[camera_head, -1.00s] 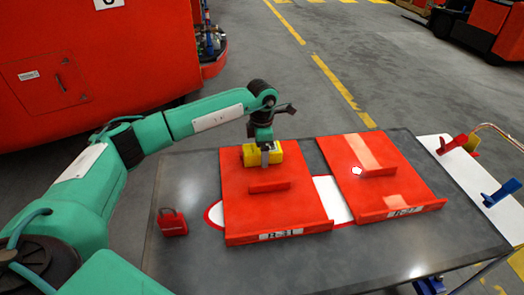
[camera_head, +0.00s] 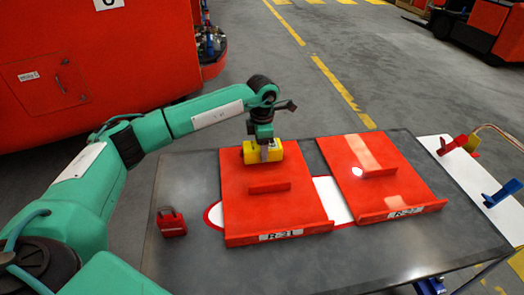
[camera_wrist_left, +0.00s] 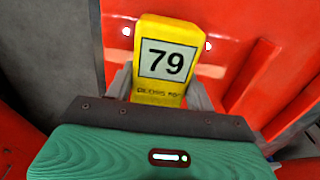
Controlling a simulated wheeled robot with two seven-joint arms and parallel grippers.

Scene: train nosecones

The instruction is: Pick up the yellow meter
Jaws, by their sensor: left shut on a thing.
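The yellow meter (camera_head: 249,153) is a small block at the far end of the left red panel (camera_head: 245,205). In the left wrist view the meter (camera_wrist_left: 165,88) shows a white label with a black 79. My left gripper (camera_head: 265,153) comes down from above and is shut on the meter, with a finger on each side in the left wrist view (camera_wrist_left: 160,98). I cannot tell whether the meter touches the panel beneath. My right gripper is not in view.
A second red panel (camera_head: 375,168) lies to the right on the grey table (camera_head: 185,270). A red padlock-like block (camera_head: 171,222) stands at the left. Blue and red clamps sit on a white board (camera_head: 445,165) at the right. A red vehicle (camera_head: 70,60) stands behind.

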